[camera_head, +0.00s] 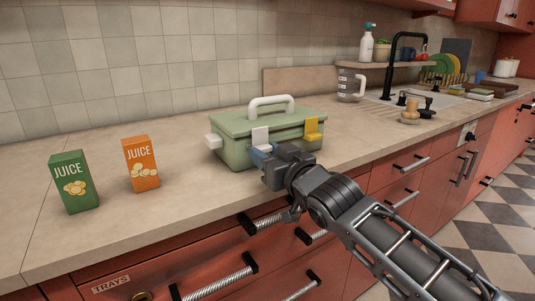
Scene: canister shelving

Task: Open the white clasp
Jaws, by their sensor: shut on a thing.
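A green box (230,152) with a white carry handle (270,102) stands on the counter, its lid down. The white clasp (261,136) is on its front face, left of a yellow clasp (311,128). Another white piece (214,142) sticks out at the box's left end. My gripper (262,152) is at the box's front, with its blue fingertips at the lower end of the white clasp. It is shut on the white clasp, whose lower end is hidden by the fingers.
A green juice carton (74,182) and an orange juice carton (141,164) stand left of the box. A wooden board (300,80) leans on the wall behind it. A glass jug (351,86) and a black tap (390,65) are at the back right. Counter between cartons and box is clear.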

